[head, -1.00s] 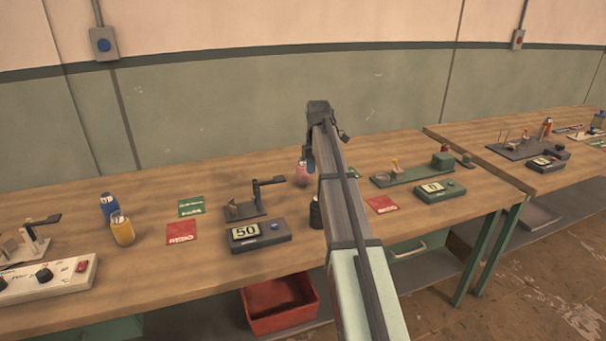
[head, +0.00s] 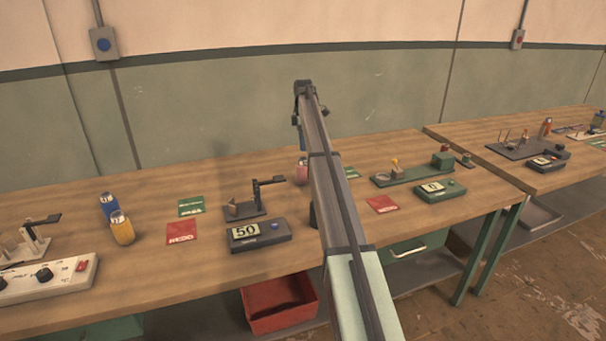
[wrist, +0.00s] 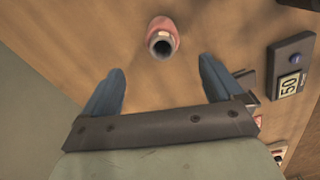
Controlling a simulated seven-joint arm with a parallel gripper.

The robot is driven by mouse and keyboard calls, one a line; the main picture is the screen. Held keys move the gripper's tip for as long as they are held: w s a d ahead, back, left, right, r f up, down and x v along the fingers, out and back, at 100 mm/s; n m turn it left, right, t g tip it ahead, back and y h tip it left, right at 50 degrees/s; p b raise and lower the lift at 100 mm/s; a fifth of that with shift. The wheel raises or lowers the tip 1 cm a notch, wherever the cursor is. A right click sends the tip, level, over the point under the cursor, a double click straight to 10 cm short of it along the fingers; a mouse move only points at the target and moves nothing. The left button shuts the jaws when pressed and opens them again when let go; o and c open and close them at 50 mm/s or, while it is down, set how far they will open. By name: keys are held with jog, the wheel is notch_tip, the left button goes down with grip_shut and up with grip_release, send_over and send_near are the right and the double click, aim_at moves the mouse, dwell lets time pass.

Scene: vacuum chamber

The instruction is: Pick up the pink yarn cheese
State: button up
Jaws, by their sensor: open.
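The pink yarn cheese (wrist: 163,38) stands on the wooden bench in the wrist view, a pink rounded body with a dark hollow grey end facing the camera. In the head view a small pink part of it (head: 301,170) shows just left of my arm, and the arm hides the rest. My gripper (wrist: 160,78) is open and empty, its two blue fingers spread wide. The pink piece lies beyond the fingertips, roughly centred between them and not touching them. In the head view my gripper (head: 297,122) is raised above the bench near the wall.
A display box reading 50 (head: 258,234) and a small lever stand (head: 257,198) are left of the arm. A green fixture (head: 413,173) is to the right. Blue (head: 108,204) and yellow (head: 122,228) cylinders stand further left. A red bin (head: 280,304) is below the bench.

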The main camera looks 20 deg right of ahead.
aim_at(303, 168)
notch_tip(303, 168, down, 13)
jog(key=shift+s+a+f, duration=0.1)
jog(key=shift+s+f, duration=0.05)
jog(key=shift+f, duration=0.05)
dwell(0.6)
jog(key=c, duration=1.2)
jog(key=shift+o, duration=0.2)
jog(key=shift+r, duration=0.15)
